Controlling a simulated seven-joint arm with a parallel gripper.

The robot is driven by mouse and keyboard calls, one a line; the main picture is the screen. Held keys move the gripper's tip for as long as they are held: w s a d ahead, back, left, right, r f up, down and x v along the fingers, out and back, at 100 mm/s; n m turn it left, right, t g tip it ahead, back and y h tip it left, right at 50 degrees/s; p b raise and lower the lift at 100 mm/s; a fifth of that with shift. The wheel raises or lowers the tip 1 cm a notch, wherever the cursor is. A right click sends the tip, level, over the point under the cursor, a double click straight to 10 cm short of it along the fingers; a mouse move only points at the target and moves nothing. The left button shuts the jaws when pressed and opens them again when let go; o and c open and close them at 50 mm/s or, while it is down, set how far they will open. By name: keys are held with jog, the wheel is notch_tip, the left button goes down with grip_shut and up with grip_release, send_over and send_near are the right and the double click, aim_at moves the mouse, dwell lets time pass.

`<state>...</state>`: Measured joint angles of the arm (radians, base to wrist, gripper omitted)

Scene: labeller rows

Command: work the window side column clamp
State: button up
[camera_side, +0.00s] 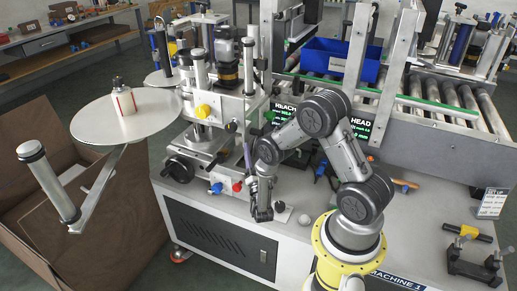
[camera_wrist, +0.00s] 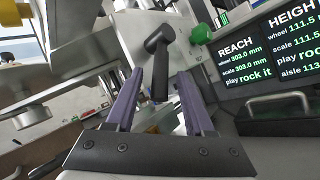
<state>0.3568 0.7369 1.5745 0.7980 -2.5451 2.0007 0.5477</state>
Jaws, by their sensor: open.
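A black clamp lever (camera_wrist: 158,62) shows in the wrist view, on a pale grey block of the machine, its handle hanging down. My gripper (camera_wrist: 161,76) is open, with one purple finger on each side of the handle. I cannot tell whether either finger touches it. In the side view my gripper (camera_side: 247,150) is at the right side of the labeller column (camera_side: 249,68), and I cannot make out the clamp lever clearly there. Whether this is the window side column is not readable.
A green knob (camera_wrist: 201,34) is right of the lever, beside a text screen (camera_wrist: 270,55). A white round plate (camera_side: 105,122), a yellow knob (camera_side: 204,111) and a black handwheel (camera_side: 181,168) are on the left. A blue bin (camera_side: 340,63) stands on the roller conveyor.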

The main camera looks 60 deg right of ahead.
jog(key=shift+a+r+m+g, duration=0.25)
jog(key=shift+a+m+g, duration=0.05)
jog(key=shift+m+g, duration=0.1)
